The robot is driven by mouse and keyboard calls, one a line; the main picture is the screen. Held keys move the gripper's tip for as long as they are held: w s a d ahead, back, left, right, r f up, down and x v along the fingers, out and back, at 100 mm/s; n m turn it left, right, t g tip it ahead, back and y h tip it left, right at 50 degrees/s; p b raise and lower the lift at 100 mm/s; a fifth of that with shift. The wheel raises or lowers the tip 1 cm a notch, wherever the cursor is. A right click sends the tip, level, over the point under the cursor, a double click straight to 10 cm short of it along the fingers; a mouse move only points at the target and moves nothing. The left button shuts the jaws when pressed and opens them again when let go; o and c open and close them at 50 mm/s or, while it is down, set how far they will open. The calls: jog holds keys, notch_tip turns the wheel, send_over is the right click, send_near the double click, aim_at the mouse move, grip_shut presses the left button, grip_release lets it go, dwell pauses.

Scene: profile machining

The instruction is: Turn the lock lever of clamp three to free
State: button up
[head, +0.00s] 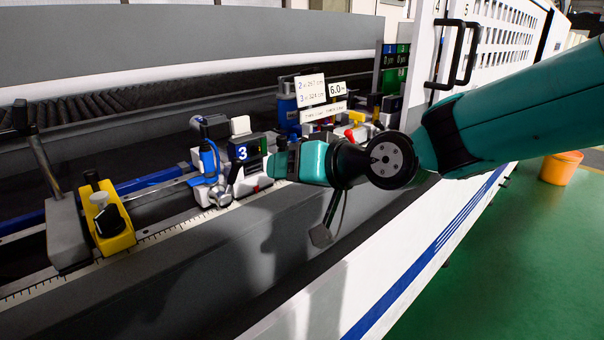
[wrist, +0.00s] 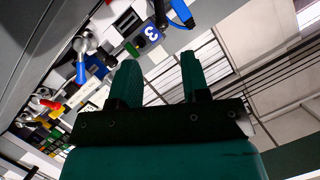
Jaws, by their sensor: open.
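Clamp three (head: 203,192) stands on the rail at centre left in the head view, with a blue "3" label (head: 241,153) on its dark display. A grey lever (head: 220,194) with a rounded silver end shows on its front; it seems to be the lock lever, and its exact setting is hard to tell. My gripper (head: 278,164) is just right of the clamp in the head view. In the wrist view its fingers (wrist: 160,62) are apart and empty, below the label.
A yellow block with a black knob (head: 110,225) sits on the rail to the left. Behind my gripper stand another clamp with a blue body (head: 287,112), white signs (head: 310,91) and a red lever (head: 350,134). White machine doors with black handles (head: 455,52) are at right.

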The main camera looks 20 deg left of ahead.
jog(key=shift+v, duration=1.35)
